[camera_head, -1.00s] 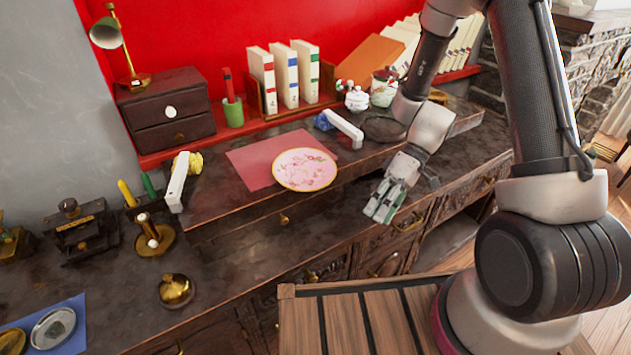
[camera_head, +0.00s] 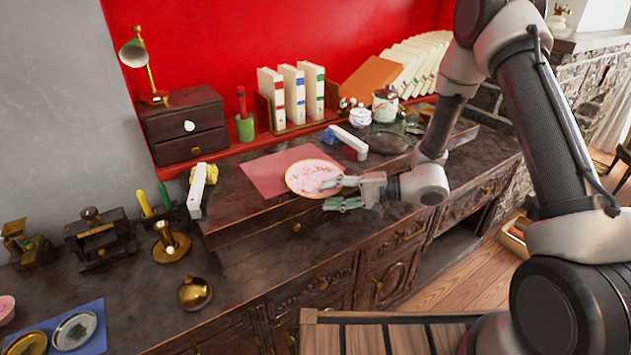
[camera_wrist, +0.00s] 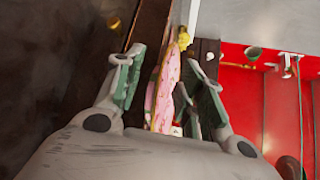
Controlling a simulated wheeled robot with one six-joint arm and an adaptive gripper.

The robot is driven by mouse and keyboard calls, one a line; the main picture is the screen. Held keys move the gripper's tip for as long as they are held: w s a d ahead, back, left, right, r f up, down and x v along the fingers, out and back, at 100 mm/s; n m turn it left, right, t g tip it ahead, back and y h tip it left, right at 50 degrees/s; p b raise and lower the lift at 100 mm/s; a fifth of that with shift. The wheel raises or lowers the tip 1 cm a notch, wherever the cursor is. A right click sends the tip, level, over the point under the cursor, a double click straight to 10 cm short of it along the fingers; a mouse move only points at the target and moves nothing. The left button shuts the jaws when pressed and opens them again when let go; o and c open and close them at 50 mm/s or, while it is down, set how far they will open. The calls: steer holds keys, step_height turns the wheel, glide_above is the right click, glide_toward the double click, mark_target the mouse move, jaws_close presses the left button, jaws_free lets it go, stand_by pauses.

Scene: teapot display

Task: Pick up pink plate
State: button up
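The pink plate (camera_head: 309,177) has a gold rim and a floral pattern. It lies on the raised dark shelf of the desk, partly on a pink mat (camera_head: 262,176), with its near right edge at the shelf's front. My gripper (camera_head: 338,192) is at the plate's right edge, turned sideways and pointing left, with its fingers apart. In the wrist view, the plate (camera_wrist: 166,90) shows edge-on between the two open fingers (camera_wrist: 165,85). I cannot tell whether either finger touches it.
A white bar with a blue end (camera_head: 350,142) lies behind the plate. Another white bar (camera_head: 197,190) stands to its left. White books (camera_head: 290,90) and lidded pots (camera_head: 384,106) are at the back. A brass dome (camera_head: 194,293) sits on the lower desktop.

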steer(key=shift+x, duration=0.8)
jaws_close()
